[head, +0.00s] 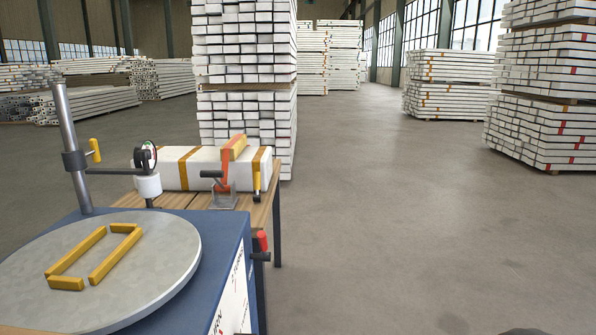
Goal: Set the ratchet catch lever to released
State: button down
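No label shows which part is the ratchet catch lever. An orange-red lever (227,165) with a yellow end (239,146) stands nearly upright on a grey bracket (223,196) at the front of a wooden bench. A short black handle (211,174) points left beside it. A small yellow lever with a dark end (257,182) hangs to its right. A red-tipped dark handle (262,241) sticks out from the blue machine's right side. I cannot tell which positions count as released. My gripper is not in view.
A blue machine (231,236) with a round grey turntable (165,268) and yellow bars (116,253) fills the lower left. A steel post (70,140) rises behind it. A strapped white bundle (202,168) lies on the bench (262,211). Open floor (420,220) lies right.

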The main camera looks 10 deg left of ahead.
aim_at(256, 199)
jog(key=u, duration=0.15)
jog(key=i, duration=0.95)
jog(key=u, duration=0.4)
